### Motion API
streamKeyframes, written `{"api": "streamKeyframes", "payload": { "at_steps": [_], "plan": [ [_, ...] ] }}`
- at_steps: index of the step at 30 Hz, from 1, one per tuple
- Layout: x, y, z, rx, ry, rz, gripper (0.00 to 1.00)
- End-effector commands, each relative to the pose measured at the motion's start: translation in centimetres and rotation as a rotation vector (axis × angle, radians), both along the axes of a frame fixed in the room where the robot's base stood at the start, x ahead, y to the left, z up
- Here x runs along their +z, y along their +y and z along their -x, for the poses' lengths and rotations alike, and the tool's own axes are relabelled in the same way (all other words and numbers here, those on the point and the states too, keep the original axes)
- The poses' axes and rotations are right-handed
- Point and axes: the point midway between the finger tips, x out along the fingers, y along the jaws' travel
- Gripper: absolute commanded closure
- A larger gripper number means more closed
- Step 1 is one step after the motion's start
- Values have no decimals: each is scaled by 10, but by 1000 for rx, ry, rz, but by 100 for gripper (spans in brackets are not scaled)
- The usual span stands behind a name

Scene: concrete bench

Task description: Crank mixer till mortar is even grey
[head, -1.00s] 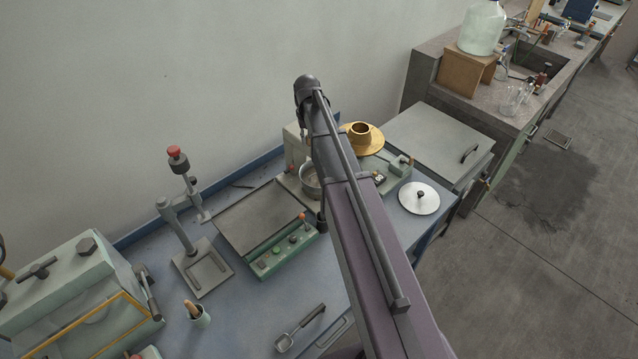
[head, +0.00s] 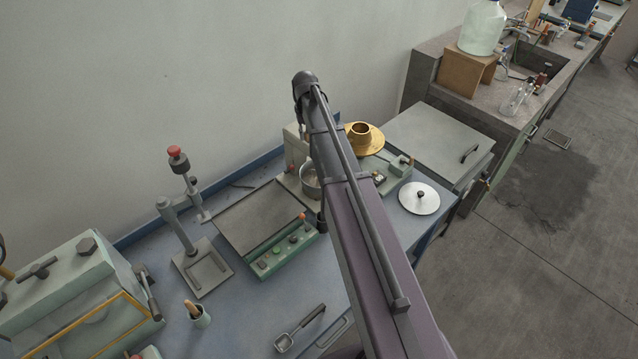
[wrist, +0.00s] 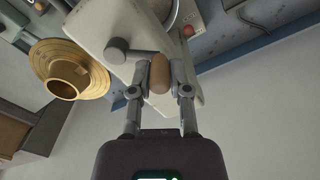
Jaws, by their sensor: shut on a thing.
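The mixer (wrist: 106,26) shows in the wrist view as a pale housing with a grey crank hub and arm on its top. My gripper (wrist: 160,78) is shut on the brown wooden crank handle (wrist: 160,72), with one finger on each side of it. In the head view my arm hides most of the mixer, and the gripper is out of sight behind it. The mixer's metal bowl (head: 309,183) shows partly at the left of my arm. The mortar's colour and evenness cannot be made out.
A brass flanged ring (head: 363,141) stands close to the right of the mixer. A flat plate unit with knobs (head: 262,222) lies to the left. The bench front holds a metal scoop (head: 298,329).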

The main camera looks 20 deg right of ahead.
Motion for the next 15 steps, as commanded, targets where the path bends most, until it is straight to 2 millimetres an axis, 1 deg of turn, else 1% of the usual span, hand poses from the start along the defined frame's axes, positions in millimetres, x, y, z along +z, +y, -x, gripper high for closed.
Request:
{"api": "streamKeyframes", "payload": {
  "at_steps": [7, 15],
  "plan": [
    [0, -9, -11, -2, 2, 5, 100],
    [0, -11, -10, -2, 4, 7, 100]
  ]
}}
